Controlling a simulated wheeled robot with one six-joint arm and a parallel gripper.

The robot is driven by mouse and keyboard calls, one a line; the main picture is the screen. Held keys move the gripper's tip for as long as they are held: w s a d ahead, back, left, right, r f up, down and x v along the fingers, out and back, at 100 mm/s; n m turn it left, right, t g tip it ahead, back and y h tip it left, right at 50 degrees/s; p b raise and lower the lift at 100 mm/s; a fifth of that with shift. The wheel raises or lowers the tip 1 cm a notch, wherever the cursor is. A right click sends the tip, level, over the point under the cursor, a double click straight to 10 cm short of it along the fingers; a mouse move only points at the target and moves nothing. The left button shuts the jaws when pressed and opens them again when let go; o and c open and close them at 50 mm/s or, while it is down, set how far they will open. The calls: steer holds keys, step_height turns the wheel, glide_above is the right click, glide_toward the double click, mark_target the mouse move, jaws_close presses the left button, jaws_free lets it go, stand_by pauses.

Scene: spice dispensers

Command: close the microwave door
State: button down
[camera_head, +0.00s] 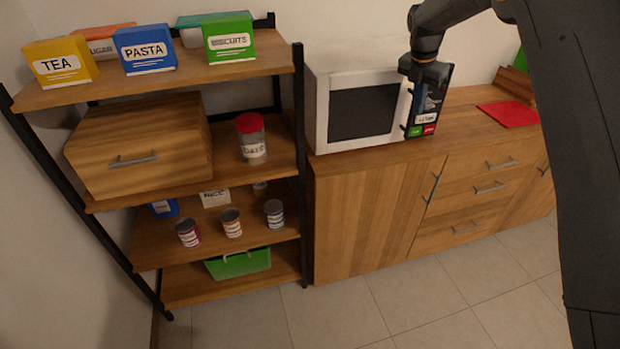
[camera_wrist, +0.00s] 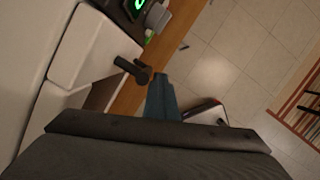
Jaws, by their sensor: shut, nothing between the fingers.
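The white microwave (camera_head: 313,110) stands on the wooden counter. Its door (camera_head: 362,109), with a dark window, looks close to flush with the front; I cannot tell if a small gap is left. The dark control panel (camera_head: 431,100) is at its right. My gripper (camera_head: 418,72) is at the upper right of the microwave front and covers part of the panel; its fingertips are unclear there. In the wrist view, my gripper (camera_wrist: 163,95) is shut and empty, beside the black door handle (camera_wrist: 132,69) and the white door edge (camera_wrist: 82,45). I cannot tell if they touch.
A shelf rack (camera_head: 280,65) with boxes and jars stands left of the microwave. A red board (camera_head: 509,114) lies on the counter (camera_head: 470,112) to the right. Cabinets with handles are below. The tiled floor (camera_head: 440,300) in front is clear.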

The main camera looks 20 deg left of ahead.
steer(key=shift+w+a, duration=0.1)
steer(key=shift+w, duration=0.05)
steer(key=shift+a+r, duration=0.15)
steer(key=d+b+v, duration=0.1)
steer(key=b+v, duration=0.1)
steer(key=v, duration=0.5)
steer(key=shift+a+r, duration=0.3)
steer(key=shift+a, duration=0.05)
steer(key=p+x, duration=0.1)
steer(key=x, duration=0.5)
stand_by(0.5)
steer(key=shift+a, duration=0.1)
